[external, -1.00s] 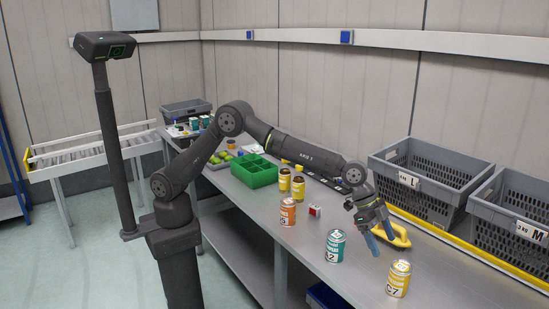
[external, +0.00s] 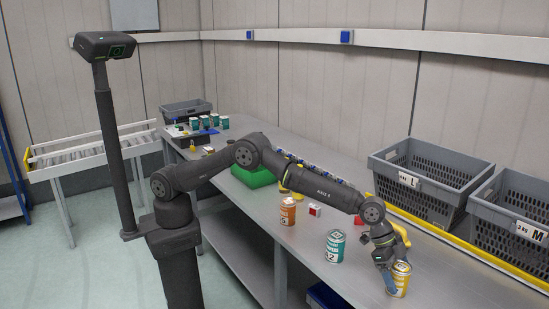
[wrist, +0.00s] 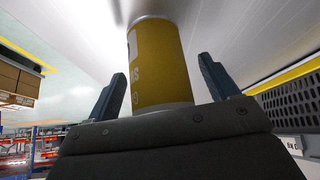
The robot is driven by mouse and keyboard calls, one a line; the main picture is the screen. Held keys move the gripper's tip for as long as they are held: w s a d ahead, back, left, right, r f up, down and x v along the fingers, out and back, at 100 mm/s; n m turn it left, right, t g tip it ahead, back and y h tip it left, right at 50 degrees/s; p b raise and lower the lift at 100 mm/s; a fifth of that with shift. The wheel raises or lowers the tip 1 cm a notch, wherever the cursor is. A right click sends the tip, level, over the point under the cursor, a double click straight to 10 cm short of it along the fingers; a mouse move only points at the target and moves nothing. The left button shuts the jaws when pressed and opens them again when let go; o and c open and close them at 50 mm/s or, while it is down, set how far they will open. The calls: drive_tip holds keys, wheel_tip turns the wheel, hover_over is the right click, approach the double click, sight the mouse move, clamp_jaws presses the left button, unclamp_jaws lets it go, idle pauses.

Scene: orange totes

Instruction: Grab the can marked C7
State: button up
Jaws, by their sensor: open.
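The yellow can marked C7 (external: 400,281) stands upright near the front edge of the bench in the external view. My gripper (external: 396,279) is low at this can, with a blue-grey finger in front of its left side. In the wrist view the yellow can (wrist: 160,65) fills the space between the two spread fingers of my gripper (wrist: 163,84). A gap shows between the can and each finger. The can's C7 mark is partly covered by the finger in the external view.
A teal can (external: 335,246) stands just left of my gripper, and an orange can (external: 287,211) is further left. A yellow object (external: 402,234) lies partly hidden behind my wrist. Grey crates (external: 437,188) marked L and M (external: 510,222) stand behind a yellow rail.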

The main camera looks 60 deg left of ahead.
drive_tip(key=shift+d+f, duration=0.15)
drive_tip(key=shift+f, duration=0.05)
drive_tip(key=shift+c, duration=0.2)
drive_tip(key=c, duration=1.1)
drive_tip(key=shift+c, duration=0.7)
drive_tip(key=shift+r, duration=0.15)
